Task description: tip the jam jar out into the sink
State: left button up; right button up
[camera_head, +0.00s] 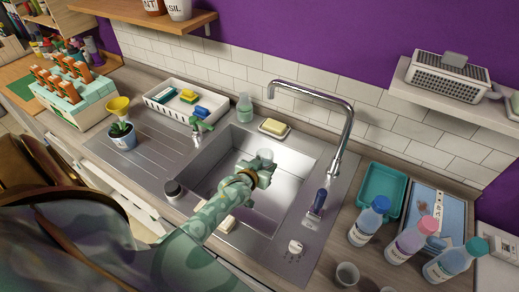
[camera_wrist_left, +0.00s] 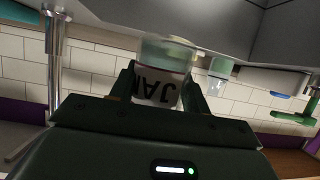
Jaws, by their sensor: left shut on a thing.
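The jam jar (camera_wrist_left: 163,82) is held between the fingers of my left gripper (camera_wrist_left: 160,95), with the JAM label facing the wrist camera. The jar's contents cannot be made out. My right gripper is not in view.
The tap (camera_head: 348,125) arches over the basin's right side. Several bottles and a teal tray (camera_head: 381,188) are right.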

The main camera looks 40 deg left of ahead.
pick_arm(q)
jog(key=shift+s+a+f+n+y+p, duration=0.3)
jog(key=shift+a+f+n, duration=0.05)
jog(key=shift+f+n, duration=0.1)
jog(key=shift+s+a+f, duration=0.1)
jog(key=shift+s, duration=0.1)
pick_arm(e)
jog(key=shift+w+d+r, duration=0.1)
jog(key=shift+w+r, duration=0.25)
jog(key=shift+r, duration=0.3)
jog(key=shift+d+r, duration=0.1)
